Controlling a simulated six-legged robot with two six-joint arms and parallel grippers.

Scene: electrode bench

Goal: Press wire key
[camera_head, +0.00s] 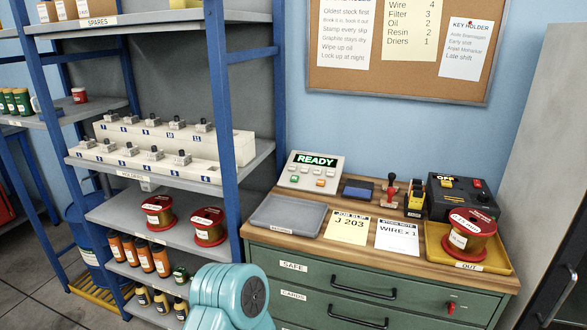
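A grey keypad console (312,171) stands at the back left of the wooden bench top. Its lit green display (316,160) reads READY. Below the display are several small keys (320,183), some white or green and one orange. Their labels are too small to read, so I cannot tell which is the wire key. A teal part of my own arm shows at the bottom centre, well in front of the console. Neither gripper shows in the view.
An empty grey tray (286,216), a job slip (346,227), a WIRE x1 note (397,236), a blue pad (358,191), a red-handled stamp (390,193), a black box (462,197) and a yellow OUT tray (492,262) with a spool (470,232) share the bench. Shelves (190,155) stand left.

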